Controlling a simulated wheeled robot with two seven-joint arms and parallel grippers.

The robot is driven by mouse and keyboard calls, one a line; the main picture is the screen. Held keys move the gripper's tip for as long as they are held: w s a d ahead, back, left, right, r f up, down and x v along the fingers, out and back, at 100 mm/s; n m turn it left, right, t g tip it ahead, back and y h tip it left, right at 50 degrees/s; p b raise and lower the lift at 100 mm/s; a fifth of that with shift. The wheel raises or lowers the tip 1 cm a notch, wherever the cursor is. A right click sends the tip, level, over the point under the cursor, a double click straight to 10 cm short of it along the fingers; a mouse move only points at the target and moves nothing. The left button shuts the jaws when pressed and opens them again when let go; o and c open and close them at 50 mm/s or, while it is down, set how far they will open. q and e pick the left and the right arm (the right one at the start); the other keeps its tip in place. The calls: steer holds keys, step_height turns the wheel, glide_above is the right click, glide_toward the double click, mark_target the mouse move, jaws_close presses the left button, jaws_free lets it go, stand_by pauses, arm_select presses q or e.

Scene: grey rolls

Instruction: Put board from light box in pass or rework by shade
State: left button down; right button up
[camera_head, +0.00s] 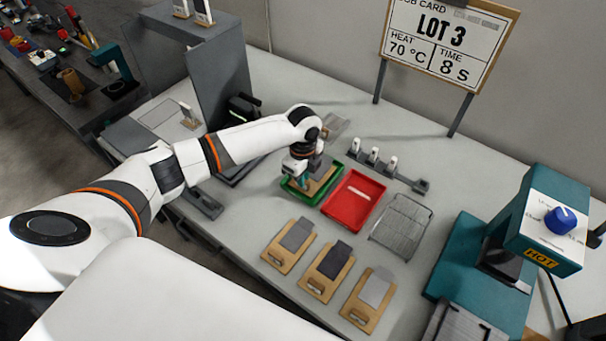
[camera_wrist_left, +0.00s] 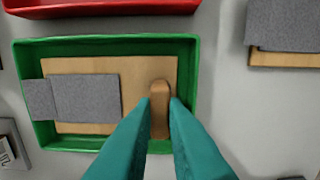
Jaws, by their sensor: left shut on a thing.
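A tan board (camera_wrist_left: 138,85) with a grey felt-like patch (camera_wrist_left: 88,97) lies within the green tray (camera_wrist_left: 110,46) in the left wrist view. The patch extends past the board's left end toward the tray wall. My left gripper (camera_wrist_left: 160,103) is shut on the board's raised tan handle. In the head view the left gripper (camera_head: 301,176) is down at the green tray (camera_head: 312,201) and partly hides the board (camera_head: 320,186). The red tray (camera_head: 345,207) stands just right of the green one, with a pale strip in it. My right gripper is not in view.
Several similar boards lie on the table in front, such as one with a dark patch (camera_head: 326,270). A wire rack (camera_head: 402,222) is right of the red tray. A teal press (camera_head: 545,215) stands at right. A dark upright panel (camera_head: 217,75) stands behind my left arm.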

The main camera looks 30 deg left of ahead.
arm_select(q)
steer(key=shift+f, duration=0.15)
steer(key=c, duration=1.5)
jaws_free()
steer(key=shift+o, duration=0.2)
step_height(320, 180, up, 12)
steer(key=b, duration=0.1)
steer(key=shift+r+b, duration=0.2)
steer(key=shift+b, duration=0.2)
steer(key=shift+f, duration=0.1)
